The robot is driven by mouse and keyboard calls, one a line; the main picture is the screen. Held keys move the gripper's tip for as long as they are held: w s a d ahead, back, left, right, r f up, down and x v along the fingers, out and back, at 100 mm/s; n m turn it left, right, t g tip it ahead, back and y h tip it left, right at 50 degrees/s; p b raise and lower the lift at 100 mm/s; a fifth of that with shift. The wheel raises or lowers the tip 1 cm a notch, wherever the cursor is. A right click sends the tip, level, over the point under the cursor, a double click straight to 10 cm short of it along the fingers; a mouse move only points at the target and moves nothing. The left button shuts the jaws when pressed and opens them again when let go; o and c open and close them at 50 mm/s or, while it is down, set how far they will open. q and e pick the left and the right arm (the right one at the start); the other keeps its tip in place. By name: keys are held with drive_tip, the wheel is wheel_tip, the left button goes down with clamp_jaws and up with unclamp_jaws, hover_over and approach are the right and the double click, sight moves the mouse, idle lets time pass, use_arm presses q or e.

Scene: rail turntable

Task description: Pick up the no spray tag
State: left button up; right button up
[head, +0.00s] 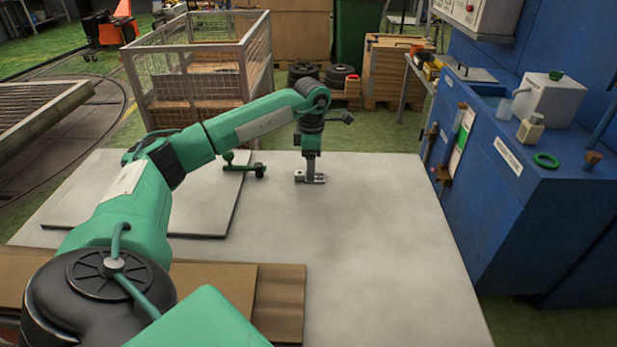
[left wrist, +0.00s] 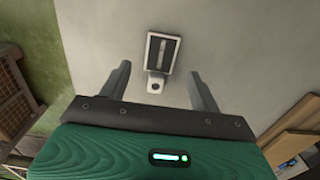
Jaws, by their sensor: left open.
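The no spray tag (left wrist: 163,52) lies flat on the grey tabletop in the left wrist view. It is a small plate with a pale frame, a dark face with a light bar, and a rounded tab at its lower end. My left gripper (left wrist: 160,72) is open, its fingers apart on either side of the tag's lower part. Nothing is held. In the head view the left gripper (head: 311,172) points straight down at the table, low over the tag, which is partly hidden there. My right gripper is not in view.
A green tool with dark ends (head: 243,168) lies left of the gripper, near a pale board (head: 195,215) on the grey table (head: 380,240). A blue cabinet (head: 530,215) bounds the right side. A wire cage (head: 200,65) stands behind. The table's right half is clear.

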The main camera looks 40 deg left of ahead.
use_arm(q)
wheel_tip(320, 180, down, 3)
drive_tip(key=shift+r, duration=0.15)
drive_tip(key=shift+c, duration=0.4)
drive_tip(key=c, duration=1)
drive_tip(key=shift+o, duration=0.2)
